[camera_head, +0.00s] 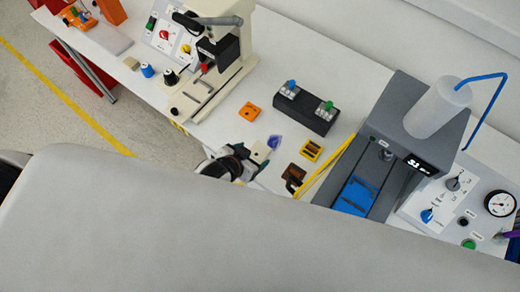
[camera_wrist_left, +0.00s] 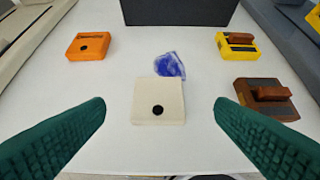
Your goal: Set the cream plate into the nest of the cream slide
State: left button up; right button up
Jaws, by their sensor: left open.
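The cream plate (camera_wrist_left: 148,90), a square block with a black round spot on it, lies flat on the white table in the left wrist view. It also shows in the head view (camera_head: 261,153), beside my left gripper. My left gripper (camera_wrist_left: 160,112) is open, its two green fingers apart on either side of the plate and nearer the camera, not visibly touching it. In the head view the left gripper (camera_head: 246,163) is partly hidden. The cream slide (camera_head: 201,98) appears to be at the base of the cream press at upper left; its nest is too small to make out. My right gripper is not in view.
A black box (camera_head: 305,111) stands behind. A grey machine with a blue slide (camera_head: 356,195) is right.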

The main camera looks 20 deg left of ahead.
aim_at(260, 151)
pick_arm(q)
jog(key=shift+p+x, duration=0.4)
jog(key=shift+x, duration=1.9)
jog(key=shift+a, duration=0.1)
jog(key=shift+c, duration=0.4)
jog(key=c, duration=1)
jog(key=shift+r, duration=0.1)
